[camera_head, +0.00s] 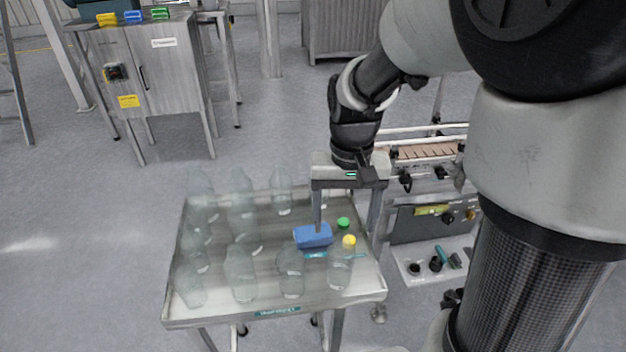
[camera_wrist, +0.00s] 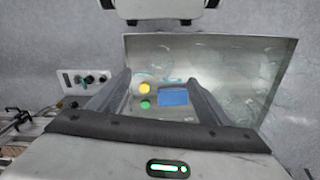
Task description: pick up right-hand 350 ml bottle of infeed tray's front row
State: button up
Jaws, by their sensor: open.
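The infeed tray (camera_head: 222,318) is a metal table holding rows of clear, faint bottles. The right-hand front-row bottle (camera_head: 340,272) stands near the tray's front right corner. A yellow round cap (camera_head: 349,240) shows at its top; I cannot tell whether it is on the bottle. My gripper (camera_head: 345,232) points down over the tray's right side, open, one finger on each side of the yellow and green caps in the picture. In the wrist view the yellow cap (camera_wrist: 145,87) lies between the fingers (camera_wrist: 158,80). Bottle outlines there are too faint to separate.
A green cap (camera_head: 343,222) and a blue block (camera_head: 313,236) are beside the gripper's fingers. Other clear bottles (camera_head: 240,275) stand close to the left. A machine with a control panel (camera_head: 430,222) stands right of the tray. A metal cabinet (camera_head: 160,85) is at back left.

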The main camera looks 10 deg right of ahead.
aim_at(341, 248)
notch_tip(341, 248, down, 10)
jog(key=shift+w+r+b, duration=0.15)
jog(key=shift+r+b, duration=0.05)
jog(key=shift+b, duration=0.2)
jog(key=c, duration=1.4)
